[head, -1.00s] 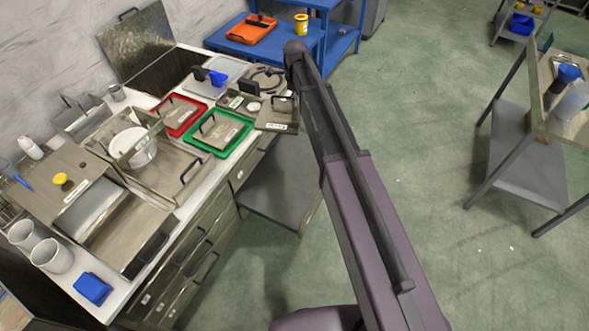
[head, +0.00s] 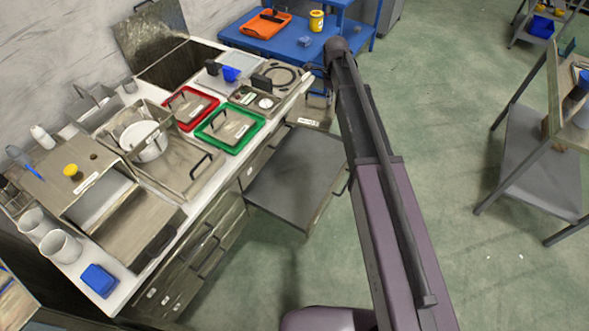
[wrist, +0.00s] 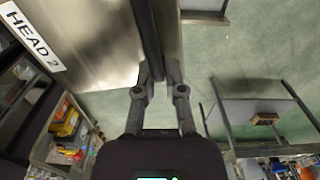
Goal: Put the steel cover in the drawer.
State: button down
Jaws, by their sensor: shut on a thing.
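The steel cover (head: 318,108) is a flat metal piece with a white label, partly hidden behind my arm in the head view. In the wrist view, a steel surface labelled HEAD 2 (wrist: 100,70) fills the upper left. My gripper (wrist: 158,74) is shut on a dark upright bar, which appears to be the cover's handle. The cover is off the counter, past its right end. A drawer (head: 290,185) with a grey bottom stands pulled out below the counter, its handle on the right. The fingertips are hidden by my arm in the head view.
The counter holds a green tray (head: 252,142), a red tray (head: 181,97) and steel pans. A blue table (head: 290,48) with an orange tray stands behind. A grey-shelved stand (head: 535,160) is at the right. The green floor between is clear.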

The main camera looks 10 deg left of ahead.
jog(key=d+f+m+b, duration=0.3)
jog(key=f+b, duration=2.8)
jog(key=shift+w+d+f, duration=0.2)
jog(key=shift+w, duration=0.25)
jog(key=shift+n, duration=0.4)
jog(key=shift+b, duration=0.3)
jog(key=b, duration=0.6)
send_over(328, 174)
notch_tip(328, 174, down, 6)
jog(key=shift+w+f, duration=0.15)
jog(key=shift+f+b, duration=1.9)
jog(key=shift+b, duration=0.05)
jog(key=shift+f, duration=0.1)
